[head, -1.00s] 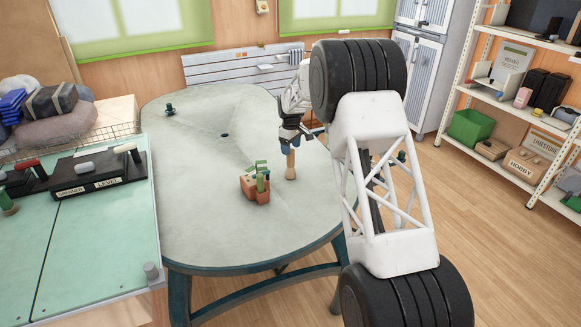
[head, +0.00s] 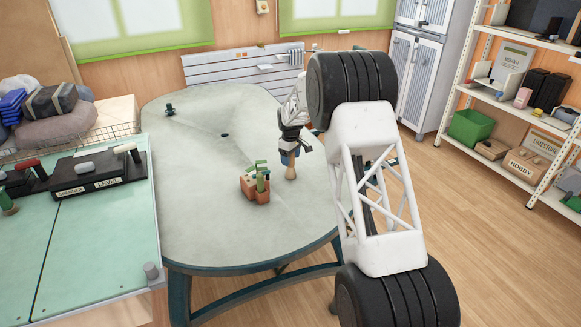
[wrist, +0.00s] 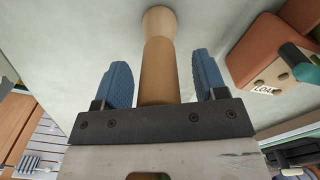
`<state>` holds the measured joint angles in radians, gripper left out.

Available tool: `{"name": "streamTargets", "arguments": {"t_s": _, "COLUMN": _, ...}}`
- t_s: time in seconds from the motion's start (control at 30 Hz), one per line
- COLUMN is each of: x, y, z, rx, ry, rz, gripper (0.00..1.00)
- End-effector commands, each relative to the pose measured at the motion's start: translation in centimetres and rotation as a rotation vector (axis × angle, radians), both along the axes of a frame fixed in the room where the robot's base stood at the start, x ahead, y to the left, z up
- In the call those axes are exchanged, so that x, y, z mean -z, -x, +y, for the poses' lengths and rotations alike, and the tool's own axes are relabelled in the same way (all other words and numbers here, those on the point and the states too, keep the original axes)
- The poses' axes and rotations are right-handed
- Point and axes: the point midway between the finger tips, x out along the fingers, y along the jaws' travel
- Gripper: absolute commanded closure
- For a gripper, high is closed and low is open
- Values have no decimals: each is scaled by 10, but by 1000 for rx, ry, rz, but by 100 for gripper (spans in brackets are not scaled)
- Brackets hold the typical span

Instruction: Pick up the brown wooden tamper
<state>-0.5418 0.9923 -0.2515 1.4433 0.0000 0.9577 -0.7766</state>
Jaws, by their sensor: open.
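The brown wooden tamper (head: 291,172) stands upright on the round grey table (head: 200,226), near its right side. In the wrist view the tamper (wrist: 158,62) runs between the two blue fingers of my gripper (wrist: 160,82), with a visible gap on each side. My gripper (head: 289,155) is open, pointing down around the tamper's upper part in the head view. The tamper's top end is hidden by the gripper body in both views.
A terracotta planter block (head: 254,187) with green pieces stands just left of the tamper; it also shows at the right of the wrist view (wrist: 275,55). A small dark object (head: 169,110) sits at the table's far left.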

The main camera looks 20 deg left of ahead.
Motion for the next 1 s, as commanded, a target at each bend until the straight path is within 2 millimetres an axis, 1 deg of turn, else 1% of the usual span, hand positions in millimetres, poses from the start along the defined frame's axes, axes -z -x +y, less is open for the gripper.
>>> {"name": "streamTargets", "arguments": {"t_s": 0.4, "x": 0, "y": 0, "z": 0, "rx": 0, "ry": 0, "rz": 0, "gripper": 35}}
{"name": "streamTargets", "arguments": {"t_s": 0.43, "x": 0, "y": 0, "z": 0, "rx": 0, "ry": 0, "rz": 0, "gripper": 36}}
{"name": "streamTargets", "arguments": {"t_s": 0.83, "x": 0, "y": 0, "z": 0, "rx": 0, "ry": 0, "rz": 0, "gripper": 98}}
{"name": "streamTargets", "arguments": {"t_s": 0.87, "x": 0, "y": 0, "z": 0, "rx": 0, "ry": 0, "rz": 0, "gripper": 100}}
{"name": "streamTargets", "arguments": {"t_s": 1.0, "x": -1, "y": 0, "z": 0, "rx": 0, "ry": 0, "rz": 0, "gripper": 100}}
